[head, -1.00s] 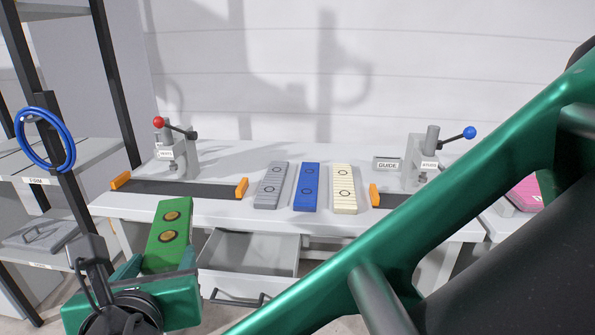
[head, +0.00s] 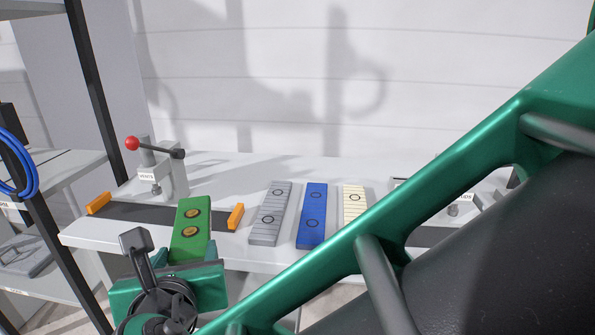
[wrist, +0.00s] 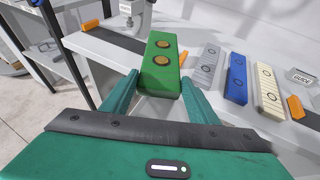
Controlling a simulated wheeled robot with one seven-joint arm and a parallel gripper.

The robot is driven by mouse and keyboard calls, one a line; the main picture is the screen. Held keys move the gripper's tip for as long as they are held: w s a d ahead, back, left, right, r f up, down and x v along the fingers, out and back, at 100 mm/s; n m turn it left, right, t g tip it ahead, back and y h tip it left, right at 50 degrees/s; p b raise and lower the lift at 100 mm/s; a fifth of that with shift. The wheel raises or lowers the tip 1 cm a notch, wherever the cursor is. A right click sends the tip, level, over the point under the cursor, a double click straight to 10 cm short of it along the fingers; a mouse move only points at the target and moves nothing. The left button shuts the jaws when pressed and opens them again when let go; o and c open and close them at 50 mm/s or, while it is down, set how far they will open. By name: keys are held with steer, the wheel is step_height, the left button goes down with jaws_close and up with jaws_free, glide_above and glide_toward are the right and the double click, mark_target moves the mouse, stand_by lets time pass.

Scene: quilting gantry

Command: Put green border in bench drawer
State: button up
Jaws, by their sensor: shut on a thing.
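The green border (head: 193,247) is a flat green bar with two brass discs. My gripper (head: 186,266) is shut on its near end and holds it up in front of the bench (head: 232,180). In the wrist view the border (wrist: 160,80) sits between the two green fingers (wrist: 158,90) and points away from me. The bench drawer cannot be clearly made out now; my gripper and arm cover much of the bench front.
Grey (head: 270,215), blue (head: 312,216) and cream (head: 353,205) strips lie on the bench. A red-knobbed clamp (head: 155,165) stands behind a dark strip with orange end blocks (head: 99,203). A rack with a blue ring (head: 17,165) stands at left.

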steer(key=w+d+f, duration=0.2)
steer(key=w+f, duration=0.5)
steer(key=f, duration=0.1)
steer(key=shift+w+d+f, duration=0.2)
steer(key=shift+f, duration=0.15)
steer(key=shift+f, duration=0.1)
steer(key=o, duration=1.1)
steer(key=shift+c, duration=0.2)
